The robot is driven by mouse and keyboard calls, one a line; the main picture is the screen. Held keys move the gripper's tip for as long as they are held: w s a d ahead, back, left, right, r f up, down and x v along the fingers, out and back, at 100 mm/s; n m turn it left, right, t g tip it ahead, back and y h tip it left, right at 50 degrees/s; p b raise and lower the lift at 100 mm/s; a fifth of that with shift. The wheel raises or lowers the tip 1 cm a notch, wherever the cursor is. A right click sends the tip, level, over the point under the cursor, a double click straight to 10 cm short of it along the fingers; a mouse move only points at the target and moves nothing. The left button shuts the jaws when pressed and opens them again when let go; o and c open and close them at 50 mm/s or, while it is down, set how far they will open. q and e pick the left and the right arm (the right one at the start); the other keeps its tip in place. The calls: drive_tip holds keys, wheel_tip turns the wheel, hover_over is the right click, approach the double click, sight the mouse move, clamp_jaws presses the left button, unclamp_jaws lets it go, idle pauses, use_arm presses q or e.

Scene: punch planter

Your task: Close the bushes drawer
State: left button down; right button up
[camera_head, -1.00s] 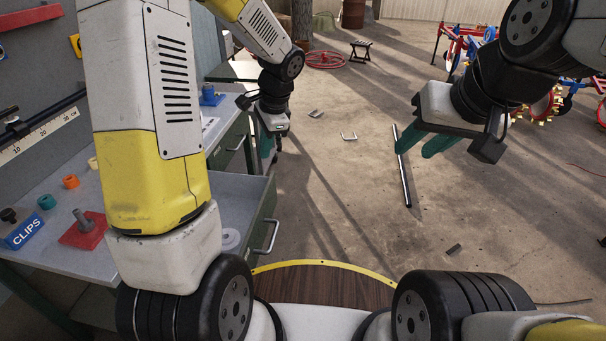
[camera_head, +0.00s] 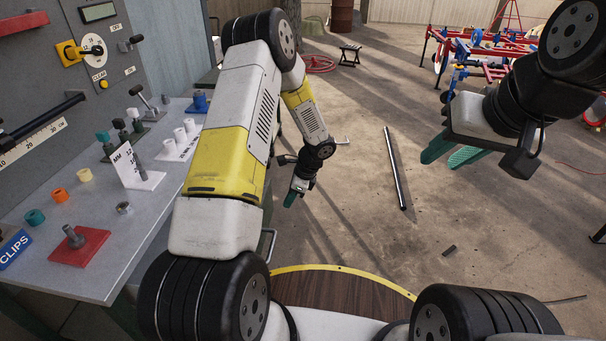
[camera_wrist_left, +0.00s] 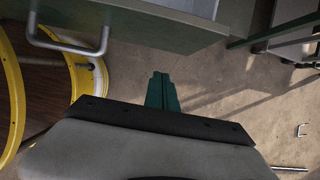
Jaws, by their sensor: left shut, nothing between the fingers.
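A drawer with a green front (camera_wrist_left: 150,22) and a grey metal bar handle (camera_wrist_left: 72,38) lies across the top of the left wrist view. In the head view my left arm hides most of this drawer, and only part of its handle (camera_head: 269,244) shows. No label naming it is readable. My left gripper (camera_head: 291,196) points down over the floor, beyond the handle. Its green fingers (camera_wrist_left: 163,92) are shut and empty, apart from the drawer front in the left wrist view. My right gripper (camera_head: 452,154) is open and empty, away on the right.
A grey workbench (camera_head: 110,240) on the left carries a red block with a peg (camera_head: 79,244), coloured rings, a card and small fixtures. A dark bar (camera_head: 395,170) and a small bracket (camera_head: 343,141) lie on the floor. Open floor lies between the bench and the bar.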

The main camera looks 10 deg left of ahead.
sight(269, 213)
use_arm(q)
drive_tip(key=shift+s+a+f, duration=0.1)
drive_tip(key=shift+a+f, duration=0.25)
drive_tip(key=shift+a, duration=0.45)
drive_tip(key=shift+a+f, duration=0.3)
drive_tip(key=shift+a, duration=0.5)
drive_tip(key=shift+s+a+f, duration=0.1)
drive_tip(key=shift+a+f, duration=0.25)
drive_tip(key=shift+a, duration=0.45)
drive_tip(key=shift+a, duration=0.15)
